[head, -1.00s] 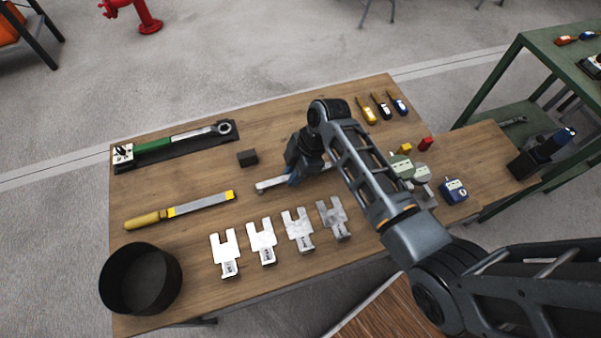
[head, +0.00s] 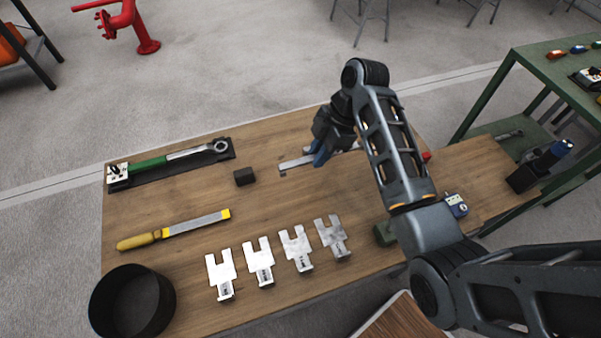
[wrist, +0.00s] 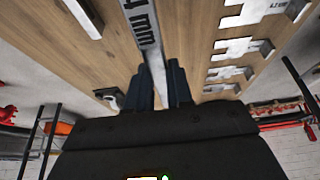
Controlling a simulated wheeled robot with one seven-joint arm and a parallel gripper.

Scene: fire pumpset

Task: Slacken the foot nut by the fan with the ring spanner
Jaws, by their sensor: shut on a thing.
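My gripper (head: 318,160) is shut on a flat steel bar-shaped tool (head: 297,162), which I take to be the ring spanner. It sticks out to both sides of the fingers in the head view, over the far middle of the bench. In the wrist view the tool (wrist: 146,35) runs between the two fingers and carries a marking ending in "4 mm". Its ring ends cannot be made out. The fan and the foot nut are not in view.
On the wooden bench (head: 190,280) lie a green-handled wrench (head: 165,158) on a black tray, a black block (head: 244,177), a file (head: 175,229), several slotted plates (head: 258,262) and a black bin (head: 132,302). A green table (head: 530,65) stands to the right.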

